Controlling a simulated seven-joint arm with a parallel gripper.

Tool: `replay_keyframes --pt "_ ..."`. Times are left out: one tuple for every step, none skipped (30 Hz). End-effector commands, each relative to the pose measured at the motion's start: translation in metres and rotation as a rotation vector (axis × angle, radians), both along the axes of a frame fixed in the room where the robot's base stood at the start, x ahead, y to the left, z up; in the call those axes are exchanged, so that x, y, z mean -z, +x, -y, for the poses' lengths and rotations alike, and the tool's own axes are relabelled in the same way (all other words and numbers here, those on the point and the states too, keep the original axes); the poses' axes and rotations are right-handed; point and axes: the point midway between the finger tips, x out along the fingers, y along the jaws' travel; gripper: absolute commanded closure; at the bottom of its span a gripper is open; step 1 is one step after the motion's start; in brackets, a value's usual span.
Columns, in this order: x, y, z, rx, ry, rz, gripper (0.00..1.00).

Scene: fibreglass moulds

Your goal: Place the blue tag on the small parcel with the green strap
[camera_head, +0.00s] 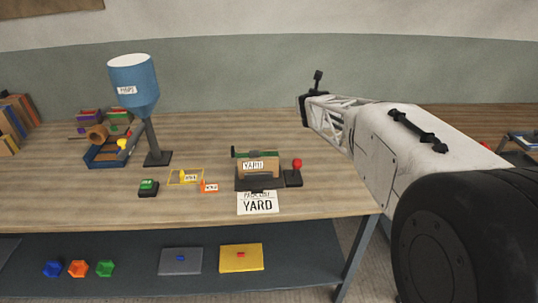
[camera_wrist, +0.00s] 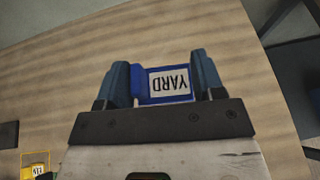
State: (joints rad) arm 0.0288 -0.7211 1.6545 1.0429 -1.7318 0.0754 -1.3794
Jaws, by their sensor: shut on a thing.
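My gripper (camera_wrist: 163,70) is shut on the blue tag (camera_wrist: 140,85) in the wrist view. The tag has a white label reading YARD, upside down in that view, and is held over bare table. In the head view my arm reaches in from the right; the jaws and blue tag cannot be made out there. Several small parcels lie around the blue tray (camera_head: 97,161) at the left; one (camera_head: 118,121) shows green on top, but I cannot tell whether it is a strap. A brown box (camera_head: 262,172) labelled YARD stands in a dark holder at the table's middle.
A yellow tag (camera_head: 173,183) and an orange tag (camera_head: 202,186) lie left of the holder, near a black box with a green top (camera_head: 148,188). A blue hopper (camera_head: 133,75) on a post stands behind.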

Motion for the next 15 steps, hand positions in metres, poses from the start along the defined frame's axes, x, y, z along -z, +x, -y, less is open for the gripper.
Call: replay_keyframes --pt "0.002 -0.003 -0.005 0.007 0.001 -0.001 0.71" --pt "0.002 -0.004 -0.007 0.012 0.001 -0.001 0.71" --pt "0.003 -0.006 -0.009 0.022 0.001 -0.001 0.71" --pt "0.004 -0.007 -0.01 0.027 0.001 0.0 0.71" --pt "0.004 -0.009 -0.012 0.033 0.001 0.0 0.71" --pt "0.005 -0.011 -0.014 0.043 0.001 0.001 0.71" --pt "0.006 -0.012 -0.016 0.047 0.001 0.0 0.71" --pt "0.007 -0.014 -0.018 0.053 0.001 0.0 0.71" --pt "0.008 -0.016 -0.021 0.062 0.0 0.0 0.71" --pt "0.009 -0.018 -0.022 0.068 0.0 0.0 0.71" --pt "0.01 -0.019 -0.024 0.074 -0.001 0.0 0.71" --pt "0.011 -0.022 -0.026 0.084 0.0 0.0 0.71" --pt "0.012 -0.023 -0.028 0.09 0.001 0.0 0.71" --pt "0.013 -0.025 -0.03 0.098 0.001 0.0 0.71" --pt "0.014 -0.028 -0.033 0.107 0.0 -0.001 0.71"
